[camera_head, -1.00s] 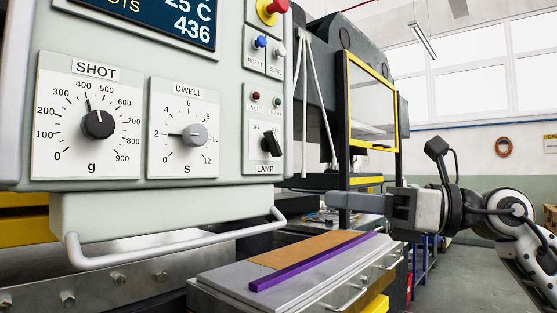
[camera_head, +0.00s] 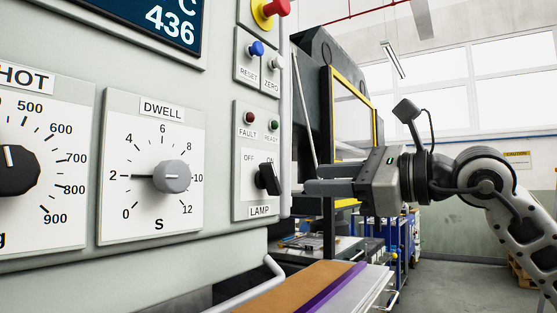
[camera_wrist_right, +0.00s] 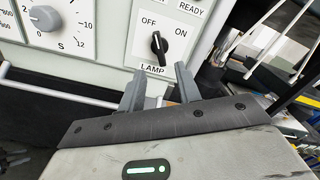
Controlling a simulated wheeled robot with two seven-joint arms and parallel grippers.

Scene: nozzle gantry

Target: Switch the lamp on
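The lamp switch (camera_head: 267,179) is a black rotary knob on the pale grey panel, between OFF and ON marks and above the LAMP label. Its upper end leans toward OFF; it also shows in the right wrist view (camera_wrist_right: 158,46). My right gripper (camera_head: 308,180) is just right of the knob in the head view, fingers pointing at the panel. In the right wrist view its fingers (camera_wrist_right: 160,69) are apart and empty, with the knob ahead of the gap between them. They look clear of the knob. My left gripper is not in view.
The DWELL dial (camera_head: 171,177) is left of the lamp switch. FAULT and READY lights (camera_head: 261,121) are above it, with RESET (camera_head: 257,48) and ZERO buttons higher. A bar handle (camera_head: 262,285) juts out below the panel. A yellow-framed guard (camera_head: 356,112) stands behind.

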